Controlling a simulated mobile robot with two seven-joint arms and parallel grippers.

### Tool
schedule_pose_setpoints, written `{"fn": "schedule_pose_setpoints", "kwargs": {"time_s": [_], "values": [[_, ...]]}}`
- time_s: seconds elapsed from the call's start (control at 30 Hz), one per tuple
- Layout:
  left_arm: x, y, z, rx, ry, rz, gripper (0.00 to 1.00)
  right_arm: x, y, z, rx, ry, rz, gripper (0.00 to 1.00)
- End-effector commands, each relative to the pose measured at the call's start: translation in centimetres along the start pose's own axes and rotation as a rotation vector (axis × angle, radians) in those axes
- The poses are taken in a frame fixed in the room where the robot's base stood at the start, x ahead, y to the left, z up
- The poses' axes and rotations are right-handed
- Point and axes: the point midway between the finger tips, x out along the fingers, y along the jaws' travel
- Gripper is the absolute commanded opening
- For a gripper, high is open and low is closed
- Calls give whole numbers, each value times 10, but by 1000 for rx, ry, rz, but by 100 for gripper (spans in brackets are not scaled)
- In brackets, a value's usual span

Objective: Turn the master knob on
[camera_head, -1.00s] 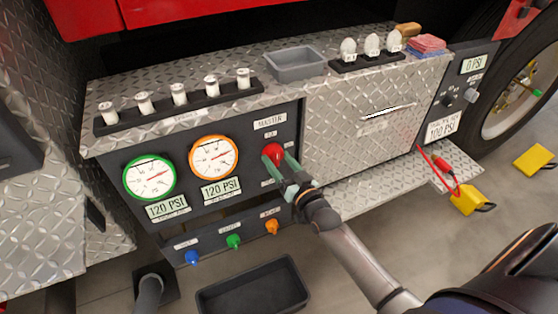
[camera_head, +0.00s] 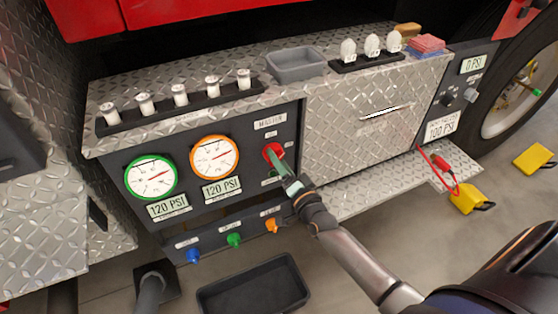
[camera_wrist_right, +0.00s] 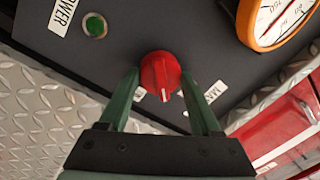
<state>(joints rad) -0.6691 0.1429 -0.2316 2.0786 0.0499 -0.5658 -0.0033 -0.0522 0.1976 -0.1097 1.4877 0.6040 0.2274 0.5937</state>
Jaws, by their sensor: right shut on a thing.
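The red master knob (camera_head: 270,151) is on the dark panel under the MASTER label (camera_head: 270,122). My right gripper (camera_head: 275,157) reaches it from the lower right, with its green fingers at the knob. In the right wrist view the knob (camera_wrist_right: 160,73) sits between the two fingertips of the gripper (camera_wrist_right: 160,78), which are shut on its sides. The knob's white mark points down toward the gripper's palm. My left gripper is not in view.
Two gauges, green-rimmed (camera_head: 151,177) and orange-rimmed (camera_head: 214,157), sit left of the knob, each over a 120 PSI display. Blue (camera_head: 193,256), green (camera_head: 234,240) and orange (camera_head: 271,226) knobs are below. A black tray (camera_head: 253,289) lies on the floor.

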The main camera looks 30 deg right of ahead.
Motion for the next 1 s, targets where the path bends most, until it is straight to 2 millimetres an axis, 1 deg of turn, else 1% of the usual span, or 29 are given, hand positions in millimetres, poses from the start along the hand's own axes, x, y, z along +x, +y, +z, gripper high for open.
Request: {"fn": "schedule_pose_setpoints", "kwargs": {"time_s": [0.27,0.33,0.7,1.0], "values": [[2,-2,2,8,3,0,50,0,1,2,262,20,-6,9],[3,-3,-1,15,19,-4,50,0,1,2,329,25,-7,9],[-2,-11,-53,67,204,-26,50,0,0,2,639,50,-14,9],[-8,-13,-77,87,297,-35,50,0,-1,2,790,61,-17,9]]}}
